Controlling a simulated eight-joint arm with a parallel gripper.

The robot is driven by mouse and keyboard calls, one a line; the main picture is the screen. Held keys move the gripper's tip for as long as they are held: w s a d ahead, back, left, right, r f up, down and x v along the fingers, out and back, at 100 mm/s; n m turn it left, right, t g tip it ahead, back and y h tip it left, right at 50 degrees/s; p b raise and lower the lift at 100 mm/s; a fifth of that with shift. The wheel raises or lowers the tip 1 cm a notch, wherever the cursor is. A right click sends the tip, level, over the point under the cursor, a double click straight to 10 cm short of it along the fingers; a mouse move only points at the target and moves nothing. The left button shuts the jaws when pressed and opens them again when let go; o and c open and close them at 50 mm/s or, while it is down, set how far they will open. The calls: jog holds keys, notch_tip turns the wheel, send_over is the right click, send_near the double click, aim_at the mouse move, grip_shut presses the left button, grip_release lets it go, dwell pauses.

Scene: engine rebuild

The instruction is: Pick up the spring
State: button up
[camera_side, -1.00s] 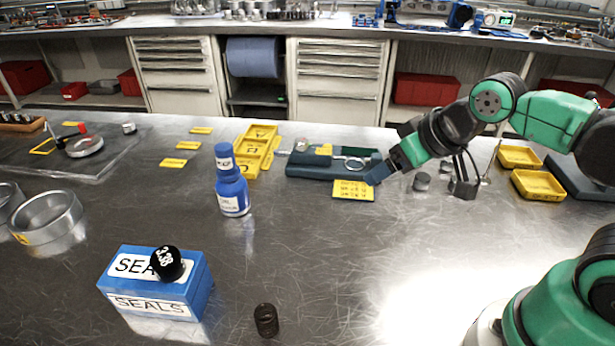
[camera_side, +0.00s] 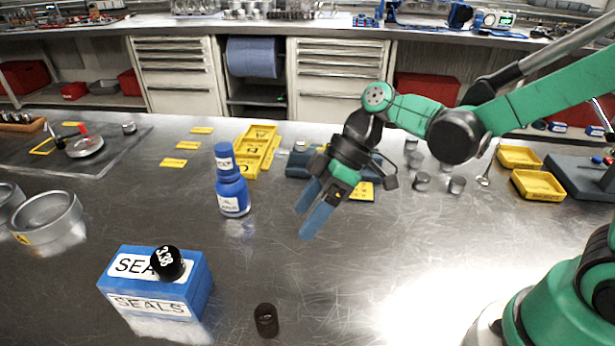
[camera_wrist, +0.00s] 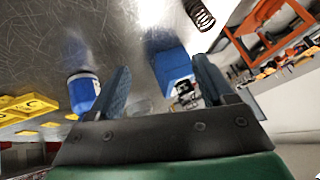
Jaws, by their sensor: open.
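The spring (camera_side: 266,320) is a small dark coil standing upright on the metal bench at the front, right of the blue seals box. It also shows in the wrist view (camera_wrist: 199,14) at the top edge, partly cut off. My gripper (camera_side: 307,217) is open and empty, its blue fingers pointing down and left above the bench, well behind and above the spring. In the wrist view the two fingers (camera_wrist: 165,84) are apart with nothing held between them.
The blue seals box (camera_side: 155,283) with a black round cap (camera_side: 167,264) on top stands left of the spring. A blue bottle (camera_side: 231,185) stands left of my gripper. Yellow trays (camera_side: 256,150) lie behind. The bench between gripper and spring is clear.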

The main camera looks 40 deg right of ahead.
aim_at(260, 322)
jog(key=a+n+g, duration=0.1)
jog(key=a+f+n+g+y, duration=0.1)
jog(key=n, duration=0.1)
jog(key=a+f+n+y, duration=0.1)
jog(key=n, duration=0.1)
jog(key=shift+s+a+f+g, duration=0.1)
jog(key=shift+a+f+g, duration=0.1)
jog(key=shift+a+g, duration=0.15)
jog(key=f+n+g, duration=0.1)
jog(key=n, duration=0.1)
jog(key=s+a+n+g+y, duration=0.1)
jog(key=s+a+f+n+g+y, duration=0.1)
jog(key=n, duration=0.1)
jog(key=shift+f+n, duration=0.3)
jog(key=shift+s+a+f+n+g+y, duration=0.35)
jog(key=shift+s+n+g+y, duration=0.1)
jog(key=shift+n, duration=0.25)
jog(key=shift+x, duration=2.6)
grip_shut()
